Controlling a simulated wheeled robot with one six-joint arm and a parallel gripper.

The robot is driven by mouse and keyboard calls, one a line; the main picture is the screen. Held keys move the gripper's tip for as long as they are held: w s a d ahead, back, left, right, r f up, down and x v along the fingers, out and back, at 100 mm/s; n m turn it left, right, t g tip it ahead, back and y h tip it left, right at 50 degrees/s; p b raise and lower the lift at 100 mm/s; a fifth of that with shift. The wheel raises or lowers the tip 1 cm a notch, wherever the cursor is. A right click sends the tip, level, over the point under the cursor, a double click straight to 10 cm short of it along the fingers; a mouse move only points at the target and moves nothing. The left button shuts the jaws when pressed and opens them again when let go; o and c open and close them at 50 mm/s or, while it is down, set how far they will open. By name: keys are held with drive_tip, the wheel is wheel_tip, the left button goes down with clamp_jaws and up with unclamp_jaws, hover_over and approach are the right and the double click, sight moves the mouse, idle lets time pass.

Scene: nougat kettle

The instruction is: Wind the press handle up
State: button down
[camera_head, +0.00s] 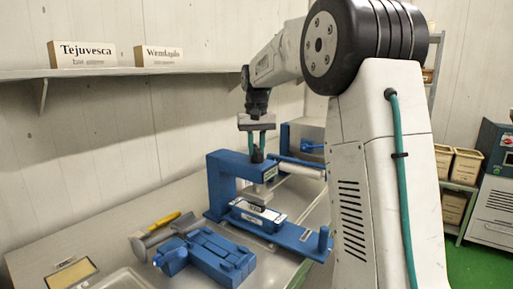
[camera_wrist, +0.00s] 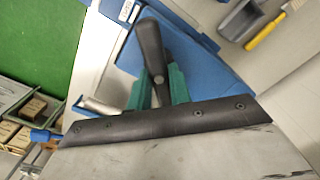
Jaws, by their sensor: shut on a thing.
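The blue press (camera_head: 222,170) stands on the metal bench, with a grey pressing block (camera_head: 258,194) under its arch. In the wrist view my gripper (camera_wrist: 158,72) is shut on the black handle (camera_wrist: 149,45), which leans up between the fingers.
A blue device (camera_head: 205,255), a grey scoop (camera_head: 150,242) and a yellow-handled tool (camera_head: 165,219) lie left of the press. A roller (camera_head: 298,168) sits behind it. A wall shelf (camera_head: 110,72) holds two labelled boxes.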

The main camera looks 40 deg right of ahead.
sight(256, 148)
drive_tip(key=shift+n, duration=0.4)
drive_tip(key=c, duration=1.3)
unclamp_jaws()
drive_tip(key=shift+r, duration=0.1)
wheel_tip(256, 148, up, 8)
drive_tip(key=shift+f, duration=0.15)
